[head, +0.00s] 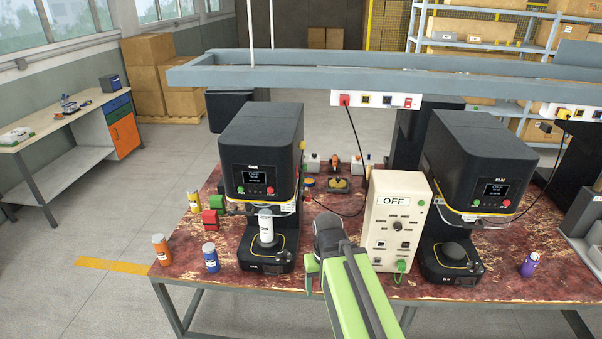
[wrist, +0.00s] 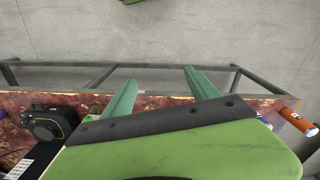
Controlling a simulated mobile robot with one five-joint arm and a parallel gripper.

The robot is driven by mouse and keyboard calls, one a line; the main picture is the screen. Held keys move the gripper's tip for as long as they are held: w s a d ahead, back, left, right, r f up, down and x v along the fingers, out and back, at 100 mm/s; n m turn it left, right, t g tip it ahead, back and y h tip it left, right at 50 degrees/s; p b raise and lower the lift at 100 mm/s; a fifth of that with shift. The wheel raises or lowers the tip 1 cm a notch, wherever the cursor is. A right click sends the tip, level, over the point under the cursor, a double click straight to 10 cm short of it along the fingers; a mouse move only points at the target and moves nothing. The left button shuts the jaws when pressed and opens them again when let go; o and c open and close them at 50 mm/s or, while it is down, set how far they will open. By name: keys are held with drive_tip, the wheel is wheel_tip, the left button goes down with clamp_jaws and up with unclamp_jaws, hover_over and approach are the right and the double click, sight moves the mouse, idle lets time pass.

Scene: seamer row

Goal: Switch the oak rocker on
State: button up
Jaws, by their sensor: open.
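The left black machine (head: 260,150) has a label that seems to read OAK, a lit screen and small green and red buttons. A white can (head: 266,226) stands on its base. A white power strip (head: 376,101) hangs from the beam, with a red part and black cord at its left end and a red rocker-like switch (head: 409,102) at its right end. I cannot tell which rocker is the oak one or its position. My gripper (wrist: 160,82) is open and empty in the wrist view, its two green fingers apart near the table edge, away from the strip.
A cream box (head: 396,222) marked OFF stands between the left machine and the ELM machine (head: 482,165). Orange (head: 161,249), blue (head: 211,258) and purple (head: 528,264) bottles stand near the table's front. The blue-grey beam (head: 300,67) crosses above.

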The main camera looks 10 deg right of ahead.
wheel_tip(320, 180, down, 11)
drive_tip(key=b, duration=1.1)
drive_tip(key=shift+w+f, duration=0.1)
drive_tip(key=c, duration=1.2)
drive_tip(key=shift+r, duration=0.2)
clamp_jaws()
drive_tip(key=shift+r+p, duration=0.2)
drive_tip(key=shift+p, duration=0.25)
